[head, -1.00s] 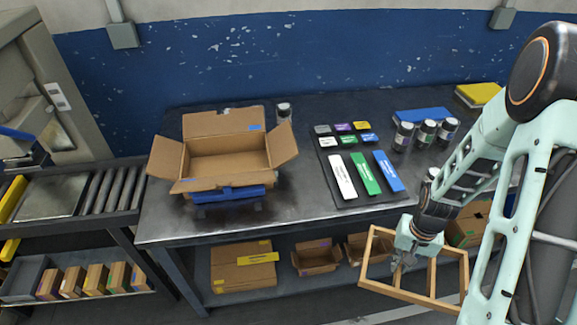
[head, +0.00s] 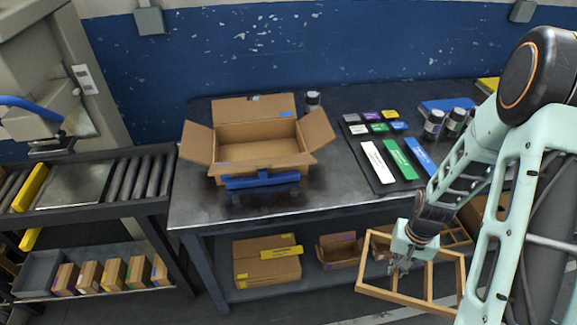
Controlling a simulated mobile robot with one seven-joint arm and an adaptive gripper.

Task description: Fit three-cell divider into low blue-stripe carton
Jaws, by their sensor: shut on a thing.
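An open cardboard carton (head: 258,160) stands on the dark table with its flaps spread outward. It looks empty inside, and a blue holder or stripe (head: 261,180) runs along its front. My gripper (head: 400,266) is shut on the wooden three-cell divider (head: 449,277), a tan open frame with crossbars. The divider hangs tilted in front of the table, to the right of the carton and lower than it. The fingertips are small and partly merge with the divider's bars.
The table (head: 195,207) has bare room in front of the carton. A dark mat (head: 359,170) with coloured strips and tiles lies to its right, with jars (head: 434,124) beyond. A roller conveyor (head: 140,178) stands left. Boxes (head: 266,262) sit on the lower shelf.

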